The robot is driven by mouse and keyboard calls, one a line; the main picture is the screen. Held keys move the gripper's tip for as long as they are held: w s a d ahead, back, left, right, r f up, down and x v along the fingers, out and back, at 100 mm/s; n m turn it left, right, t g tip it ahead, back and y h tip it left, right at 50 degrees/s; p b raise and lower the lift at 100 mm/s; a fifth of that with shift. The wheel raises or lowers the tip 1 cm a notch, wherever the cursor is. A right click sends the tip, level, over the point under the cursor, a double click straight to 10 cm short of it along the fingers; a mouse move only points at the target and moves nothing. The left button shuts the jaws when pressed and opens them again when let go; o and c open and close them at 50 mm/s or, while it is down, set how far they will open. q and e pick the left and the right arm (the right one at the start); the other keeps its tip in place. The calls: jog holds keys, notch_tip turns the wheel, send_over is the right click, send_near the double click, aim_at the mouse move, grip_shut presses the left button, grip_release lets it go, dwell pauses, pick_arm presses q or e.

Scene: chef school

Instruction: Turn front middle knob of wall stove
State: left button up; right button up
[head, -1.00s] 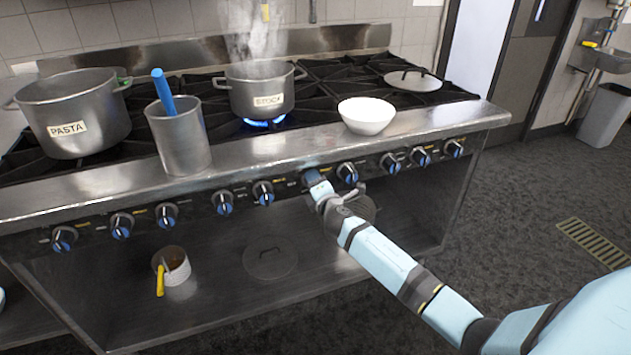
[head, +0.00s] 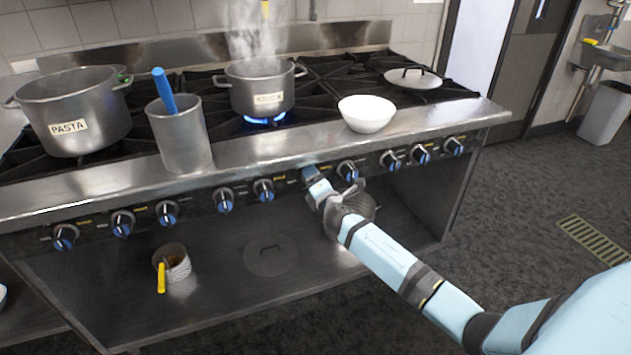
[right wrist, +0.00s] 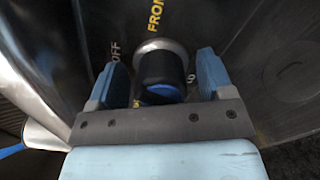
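The wall stove (head: 250,155) stands in front of me, with a row of black and blue knobs along its front panel. My right gripper (head: 309,174) is at the panel near the middle of the row and hides the knob there in the head view. In the right wrist view that knob (right wrist: 160,72) is black with a blue face and a metal collar, next to yellow "FRONT" and white "OFF" lettering. The fingers of my right gripper (right wrist: 160,80) are open, one on each side of the knob, with visible gaps. My left gripper is not in view.
On the stove top are a PASTA pot (head: 74,112), a metal container (head: 179,140) with a blue handle, a steaming STOCK pot (head: 261,88) over a blue flame, a white bowl (head: 366,114) and a lid (head: 413,79). The lower shelf (head: 225,290) holds several items.

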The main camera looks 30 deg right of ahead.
pick_arm(q)
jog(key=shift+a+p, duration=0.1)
jog(key=shift+p, duration=0.45)
pick_arm(e)
jog(key=v, duration=1.3)
jog(key=shift+s+a, duration=0.15)
jog(key=shift+s, duration=0.2)
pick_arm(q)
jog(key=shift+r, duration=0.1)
